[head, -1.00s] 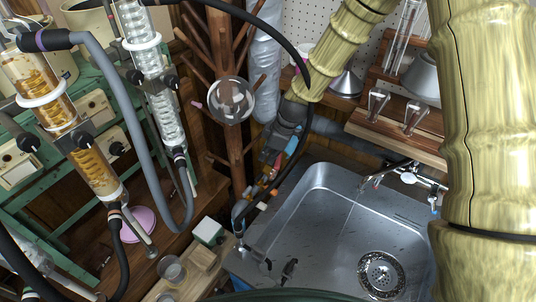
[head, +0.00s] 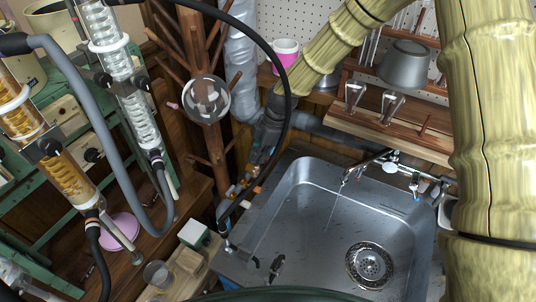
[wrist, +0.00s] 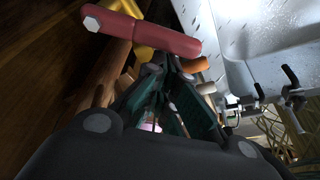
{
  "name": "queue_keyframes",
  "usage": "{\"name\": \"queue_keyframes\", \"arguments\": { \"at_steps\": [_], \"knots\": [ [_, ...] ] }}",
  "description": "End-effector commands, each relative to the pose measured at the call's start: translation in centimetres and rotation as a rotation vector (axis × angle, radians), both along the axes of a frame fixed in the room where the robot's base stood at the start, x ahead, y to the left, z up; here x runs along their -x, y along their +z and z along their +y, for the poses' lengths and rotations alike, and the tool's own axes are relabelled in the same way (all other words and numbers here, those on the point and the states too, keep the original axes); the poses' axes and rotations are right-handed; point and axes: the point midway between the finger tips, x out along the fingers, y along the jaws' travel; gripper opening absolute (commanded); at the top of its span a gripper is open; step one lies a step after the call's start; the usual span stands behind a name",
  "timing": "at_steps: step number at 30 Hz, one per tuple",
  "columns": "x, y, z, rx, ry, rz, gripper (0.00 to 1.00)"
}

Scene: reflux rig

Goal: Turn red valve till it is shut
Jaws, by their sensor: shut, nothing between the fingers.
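The red valve handle (wrist: 150,38) is a rounded red bar with a pale hex end, lying roughly crosswise over a yellow fitting (wrist: 122,7) in the wrist view. My gripper (wrist: 165,66) is shut and empty, its dark green fingertips close below the handle's right half. I cannot tell whether they touch it. In the head view my gripper (head: 260,158) is low at the end of my bamboo-like arm, beside the sink's left edge. The handle is too small and covered to make out there.
The metal sink (head: 310,240) lies to the right, with a thin stream from its tap (head: 362,166). A wooden peg stand (head: 200,60) and glass coil columns (head: 120,70) stand left. A black hose (head: 287,90) arches close to my arm. Orange and tan stubs (wrist: 192,64) lie beside the fingers.

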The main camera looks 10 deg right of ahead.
Motion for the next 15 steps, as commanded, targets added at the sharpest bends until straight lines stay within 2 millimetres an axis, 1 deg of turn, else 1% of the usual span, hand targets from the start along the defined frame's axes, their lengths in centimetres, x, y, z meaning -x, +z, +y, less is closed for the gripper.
{"name": "queue_keyframes", "arguments": {
  "at_steps": [2,10,15],
  "knots": [
    [0.0,0.0,-0.1,-0.003,0.076,0.0,0.0],
    [0.2,0.0,-1.8,-0.002,0.313,0.0,0.0],
    [0.2,0.1,-2.7,-0.001,0.307,0.0,0.0]
  ]
}}
